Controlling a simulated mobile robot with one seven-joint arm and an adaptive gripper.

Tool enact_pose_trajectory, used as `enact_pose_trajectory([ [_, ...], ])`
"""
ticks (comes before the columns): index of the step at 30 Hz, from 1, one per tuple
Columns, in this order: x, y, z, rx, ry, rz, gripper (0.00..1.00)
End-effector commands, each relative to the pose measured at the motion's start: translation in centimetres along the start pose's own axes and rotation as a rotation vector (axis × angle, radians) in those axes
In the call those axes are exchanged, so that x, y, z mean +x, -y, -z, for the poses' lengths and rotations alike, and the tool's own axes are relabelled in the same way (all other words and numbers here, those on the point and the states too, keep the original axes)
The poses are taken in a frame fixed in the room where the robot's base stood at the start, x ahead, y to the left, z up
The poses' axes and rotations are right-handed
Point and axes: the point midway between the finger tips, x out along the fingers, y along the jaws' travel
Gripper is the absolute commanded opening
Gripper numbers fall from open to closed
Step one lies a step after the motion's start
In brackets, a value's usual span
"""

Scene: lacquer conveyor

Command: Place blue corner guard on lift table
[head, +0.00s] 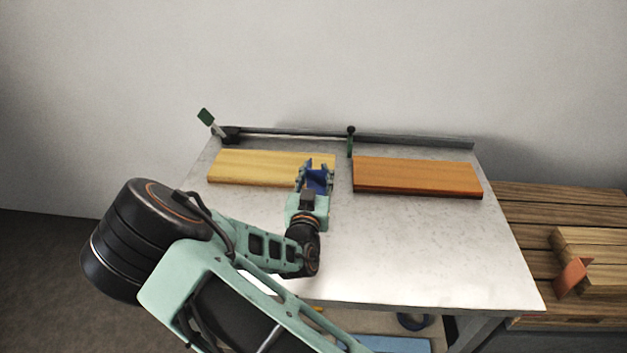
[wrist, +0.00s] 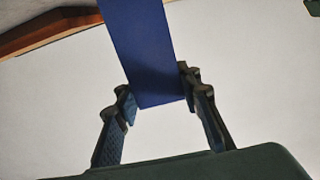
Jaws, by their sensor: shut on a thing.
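The blue corner guard (head: 319,180) is between the fingers of my gripper (head: 316,168), over the back middle of the pale-topped table (head: 420,240), the likely lift table. In the wrist view the guard (wrist: 148,45) is a flat blue panel running up out of the frame. My gripper (wrist: 157,98) is shut on its near end, one finger at each side. I cannot tell whether the guard touches the table top. My gripper hides part of it in the head view.
A yellow board (head: 255,168) lies left of my gripper and an orange-brown board (head: 418,177) lies right. A rail (head: 410,141) with a dark green upright (head: 350,145) runs along the back edge. A wooden pallet (head: 525,215) at right holds planks and an orange piece (head: 572,277). The table's front right is clear.

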Motion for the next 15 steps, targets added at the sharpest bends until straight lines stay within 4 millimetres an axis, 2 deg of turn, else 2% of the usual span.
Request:
enact_pose_trajectory([
  [8,0.0,0.0,1.1,0.001,-0.001,0.0,0.03],
  [13,0.0,0.0,3.2,0.004,-0.001,-0.001,0.03],
  [15,-0.9,0.0,4.2,0.004,0.0,0.001,0.03],
])
